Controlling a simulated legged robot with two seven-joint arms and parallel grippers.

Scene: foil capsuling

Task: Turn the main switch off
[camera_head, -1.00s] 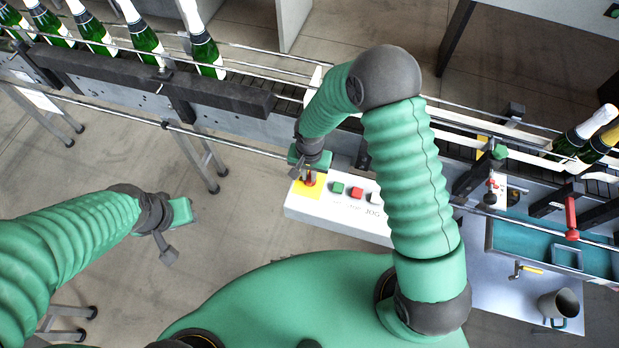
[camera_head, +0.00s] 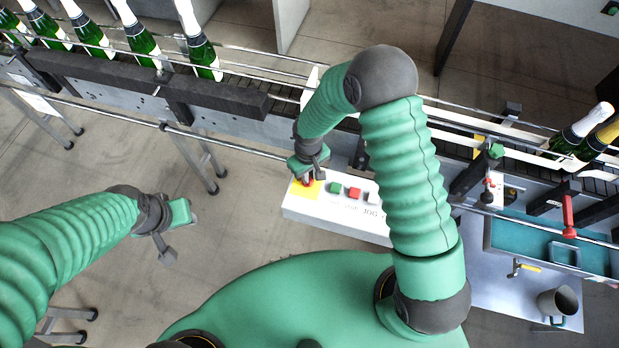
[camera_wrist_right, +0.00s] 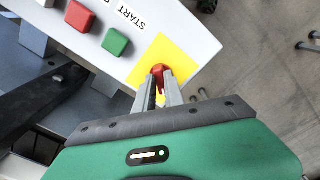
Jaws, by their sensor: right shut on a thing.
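The main switch is a red knob on a yellow plate at the left end of a white control panel (camera_head: 335,213). In the right wrist view the red switch (camera_wrist_right: 158,72) sits between the fingertips, on the yellow plate (camera_wrist_right: 180,57). My right gripper (camera_head: 307,180) is over the plate and shut on the switch, hiding most of it in the head view. In the wrist view the right fingers (camera_wrist_right: 160,88) reach straight to the knob. My left gripper (camera_head: 178,238) hangs over bare floor at the left; its fingers look spread, with nothing between them.
A green START button (camera_head: 335,188), a red button (camera_head: 353,193) and a white button (camera_head: 372,199) lie right of the switch. Behind runs a conveyor with rails and several green bottles (camera_head: 145,40). A grey mug (camera_head: 557,302) stands at the lower right.

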